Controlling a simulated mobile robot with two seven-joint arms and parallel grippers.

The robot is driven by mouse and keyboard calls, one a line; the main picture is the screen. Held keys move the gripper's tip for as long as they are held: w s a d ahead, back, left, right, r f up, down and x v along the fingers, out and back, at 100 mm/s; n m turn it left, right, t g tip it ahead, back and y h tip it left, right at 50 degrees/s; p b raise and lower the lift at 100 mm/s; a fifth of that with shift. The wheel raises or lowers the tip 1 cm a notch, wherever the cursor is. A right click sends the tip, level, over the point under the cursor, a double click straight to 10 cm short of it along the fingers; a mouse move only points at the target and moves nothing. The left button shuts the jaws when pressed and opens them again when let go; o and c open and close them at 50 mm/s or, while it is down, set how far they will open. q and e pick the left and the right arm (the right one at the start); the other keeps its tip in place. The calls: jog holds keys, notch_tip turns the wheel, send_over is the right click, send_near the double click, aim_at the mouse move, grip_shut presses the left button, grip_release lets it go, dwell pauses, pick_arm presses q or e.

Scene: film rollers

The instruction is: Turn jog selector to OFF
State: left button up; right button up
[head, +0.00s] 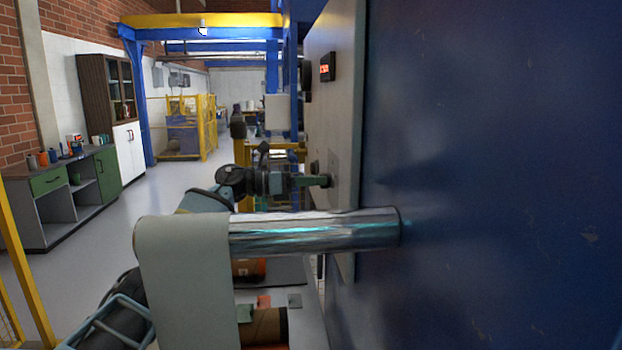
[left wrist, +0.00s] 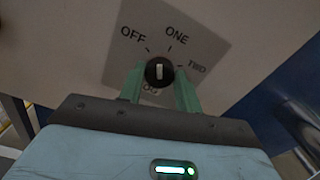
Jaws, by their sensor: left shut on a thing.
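The jog selector is a round black knob (left wrist: 159,71) with a white pointer mark, on a grey label plate (left wrist: 190,45) in the left wrist view. In the head view the left gripper (head: 310,181) meets the panel at the knob (head: 325,181). My right gripper is not in view.
A shiny metal roller (head: 310,231) with a pale film roll (head: 185,275) juts out from the blue machine wall (head: 490,180), in front of the gripper. The light panel (head: 337,95) carries a red display (head: 326,69). Open floor (head: 180,185) lies to the left.

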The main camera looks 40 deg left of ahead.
pick_arm(q)
jog(key=shift+n+p, duration=0.75)
jog(key=shift+n, duration=2.55)
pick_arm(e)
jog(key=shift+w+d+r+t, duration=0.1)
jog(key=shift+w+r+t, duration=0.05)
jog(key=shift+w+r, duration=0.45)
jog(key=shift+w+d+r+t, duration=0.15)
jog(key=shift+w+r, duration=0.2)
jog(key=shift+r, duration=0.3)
pick_arm(q)
jog(key=o, duration=1)
jog(key=shift+c, duration=0.2)
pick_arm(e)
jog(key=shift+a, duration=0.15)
pick_arm(q)
jog(key=b+v, duration=0.1)
jog(key=v, duration=0.7)
jog(key=shift+b, duration=0.3)
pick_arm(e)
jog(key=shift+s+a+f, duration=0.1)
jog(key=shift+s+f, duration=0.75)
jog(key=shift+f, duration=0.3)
